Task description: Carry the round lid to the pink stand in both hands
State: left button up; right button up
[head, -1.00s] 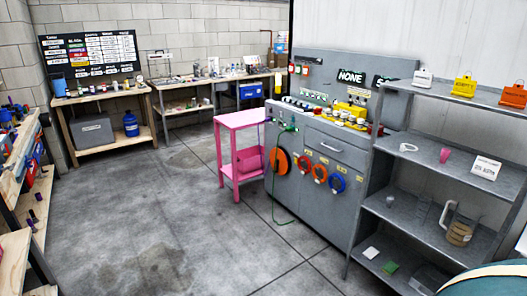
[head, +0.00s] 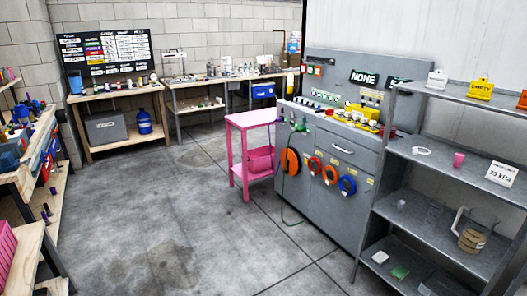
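The pink stand (head: 252,119) is a small table with a flat top and a lower shelf. It stands on the floor near the middle of the head view, against the left side of the grey cabinet. A pink bin or bag (head: 261,160) sits on its lower shelf. Its top looks bare. I see no round lid in the head view now. Neither of my grippers is in view, so I cannot tell what they hold.
The grey cabinet (head: 330,193) has coloured reels and a green hose hanging to the floor. A metal shelf unit (head: 420,205) stands at right. Wooden benches (head: 30,165) line the left, with a pink crate (head: 5,250). The floor (head: 170,220) between is clear.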

aim_at(257, 117)
jog(key=i+j, duration=0.15)
jog(key=i+j+u, duration=0.3)
jog(key=i+u, duration=0.3)
jog(key=i, duration=0.2)
jog(key=u, duration=1.75)
